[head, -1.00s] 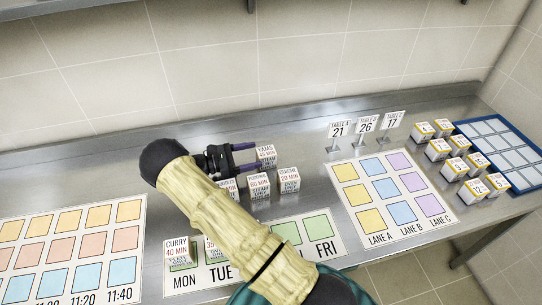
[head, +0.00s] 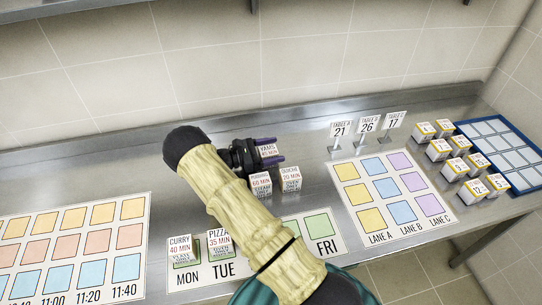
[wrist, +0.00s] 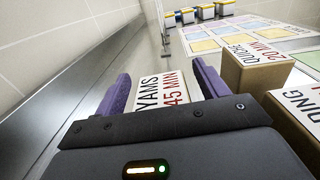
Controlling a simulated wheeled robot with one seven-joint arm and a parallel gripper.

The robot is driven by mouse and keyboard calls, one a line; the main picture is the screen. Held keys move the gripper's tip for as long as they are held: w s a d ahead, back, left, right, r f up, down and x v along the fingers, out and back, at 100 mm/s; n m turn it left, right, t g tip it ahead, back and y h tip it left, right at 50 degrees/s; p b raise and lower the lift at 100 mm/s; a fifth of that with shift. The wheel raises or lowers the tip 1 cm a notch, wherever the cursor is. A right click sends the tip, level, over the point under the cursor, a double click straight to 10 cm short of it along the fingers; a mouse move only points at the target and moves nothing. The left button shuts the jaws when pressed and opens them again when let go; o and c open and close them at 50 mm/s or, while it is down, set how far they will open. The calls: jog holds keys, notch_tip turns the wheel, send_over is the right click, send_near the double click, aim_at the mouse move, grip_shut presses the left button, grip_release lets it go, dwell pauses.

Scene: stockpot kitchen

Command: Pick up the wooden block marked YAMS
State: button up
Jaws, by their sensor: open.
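The block marked YAMS 45 MIN (head: 268,151) stands at the back of a small group of blocks on the steel counter. In the wrist view its white labelled top (wrist: 161,90) lies between the two purple fingers. My gripper (head: 272,151) is open, with one finger on each side of the block. The wrist view shows my gripper (wrist: 160,92) too. I cannot tell whether either finger touches the block. The block's lower part is hidden by my gripper.
The QUICHE block (head: 291,178) and PUDDING block (head: 261,185) stand just in front; QUICHE (wrist: 252,68) is close to the right finger. CURRY (head: 181,248) and PIZZA (head: 219,241) blocks sit on the day mat. Table signs (head: 367,126) stand right. Counter behind is clear.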

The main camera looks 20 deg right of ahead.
aim_at(272, 150)
dwell(0.4)
jog(key=c, duration=1.1)
jog(key=shift+c, duration=0.2)
jog(key=shift+r, duration=0.1)
notch_tip(272, 150, up, 10)
jog(key=shift+f+b, duration=0.1)
jog(key=shift+b, duration=0.6)
